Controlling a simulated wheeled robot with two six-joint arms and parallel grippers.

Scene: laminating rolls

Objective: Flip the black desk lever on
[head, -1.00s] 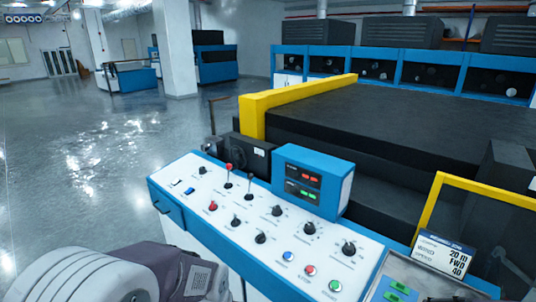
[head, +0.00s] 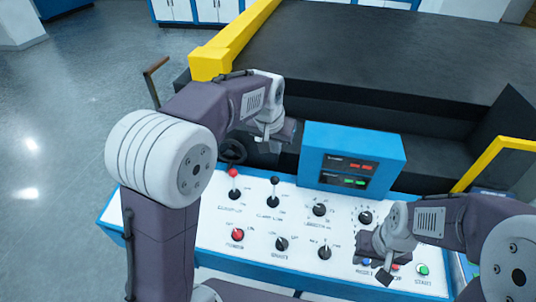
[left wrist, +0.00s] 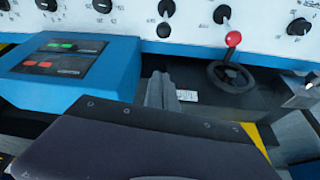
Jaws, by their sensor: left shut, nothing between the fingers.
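The black desk lever (head: 274,190) stands on the white sloped panel of the control desk, right of a red-knobbed lever (head: 233,184). It looks close to upright; I cannot tell its on or off side. In the left wrist view the black lever (left wrist: 166,16) is at the top edge, with the red-knobbed lever (left wrist: 231,42) to its right. My left gripper (head: 276,136) is behind the panel, beyond the black lever and apart from it. It is shut and empty, and also shows in the left wrist view (left wrist: 161,92). My right gripper (head: 378,262) hangs over the panel's right part; its finger gap is unclear.
A blue display box (head: 352,140) stands at the panel's back, right of my left gripper. A round black handwheel (head: 233,151) is behind the levers. Several knobs and buttons crowd the panel. Yellow rails (head: 240,40) and the black machine bed (head: 370,50) lie behind.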

